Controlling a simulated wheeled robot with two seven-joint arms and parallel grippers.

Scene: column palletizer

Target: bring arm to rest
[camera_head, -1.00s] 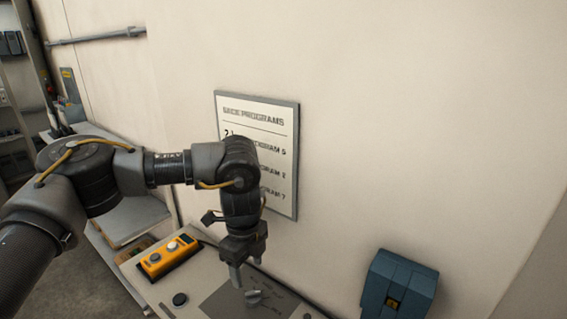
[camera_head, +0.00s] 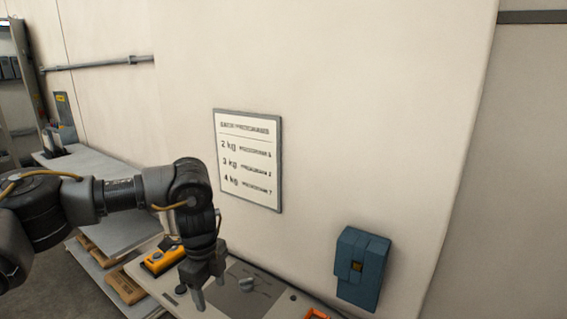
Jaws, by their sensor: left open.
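My left arm comes in from the left, its wrist bent down over a control panel (camera_head: 262,309) by the wall. My left gripper (camera_head: 209,296) points down, open and empty, above the panel's left part. A grey knob (camera_head: 246,284) on a dark plate stands to its right, apart from the fingers. An orange button box (camera_head: 158,262) shows just left of the gripper, partly hidden by it. My right gripper is not in view.
A sign (camera_head: 248,160) listing 2 kg, 3 kg and 4 kg programs hangs on the wall behind. A blue box (camera_head: 361,268) is on the wall at right. An orange item (camera_head: 317,314) shows at the bottom edge. A pale table (camera_head: 100,200) stands at left.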

